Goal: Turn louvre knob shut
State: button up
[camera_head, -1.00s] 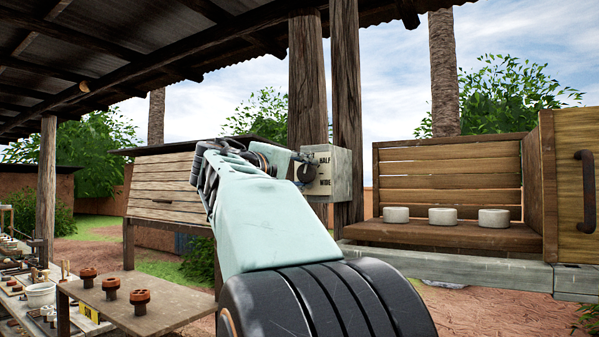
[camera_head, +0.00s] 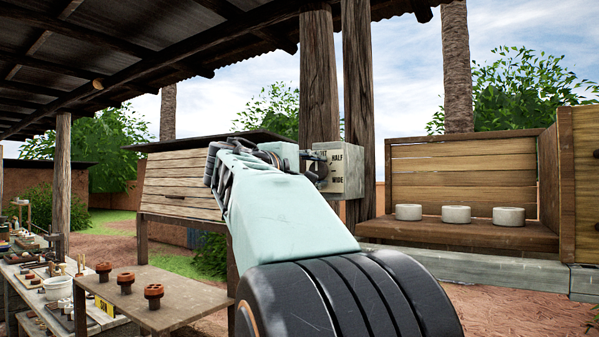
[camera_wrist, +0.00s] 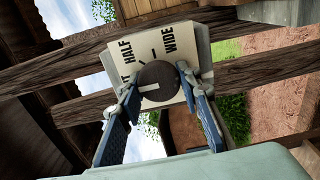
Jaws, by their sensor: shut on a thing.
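The louvre knob (camera_wrist: 157,80) is a dark round knob with a pale pointer line, on a pale box with a dial plate (camera_wrist: 178,38) marked HALF, WIDE and a partly hidden word ending in T. In the wrist view the pointer line faces left, toward that T. My gripper (camera_wrist: 160,86) is shut on the knob, one fingertip on each side. In the head view the knob (camera_head: 318,168) is small and partly covered by my gripper, and the box (camera_head: 352,172) is fixed by the wooden posts. The slatted louvre panel (camera_head: 185,184) at left has its slats lying close together.
A low table (camera_head: 165,307) with several brown clay pieces stands at the lower left, beside a cluttered bench (camera_head: 30,300). At right a wooden shelf (camera_head: 450,232) holds three white round pieces. Wooden posts (camera_head: 319,80) rise close behind the box.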

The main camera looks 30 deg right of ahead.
jog(key=o, duration=1.1)
jog(key=v, duration=1.2)
jog(key=shift+f, duration=0.15)
